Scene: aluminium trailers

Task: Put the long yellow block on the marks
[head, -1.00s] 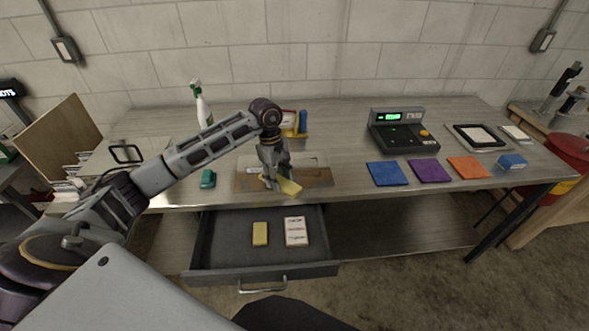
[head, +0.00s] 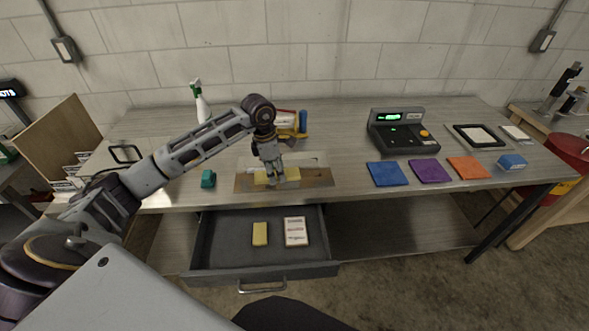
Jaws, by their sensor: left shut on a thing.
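My left gripper (head: 273,178) points down over a brown board (head: 318,179) near the table's front edge. It is shut on a long yellow block (head: 291,174), which lies across the board, roughly in line with its long side. The fingers hide the middle of the block. I cannot tell whether the block touches the board or hangs just above it. Any marks under the block are hidden or too small to make out. My right gripper is not in view.
Below is an open drawer (head: 225,258) with a yellow block (head: 260,234) and a white labelled block (head: 296,231). Blue (head: 387,174), purple (head: 429,171) and orange (head: 468,167) squares lie to the right. A spray bottle (head: 202,107) stands behind.

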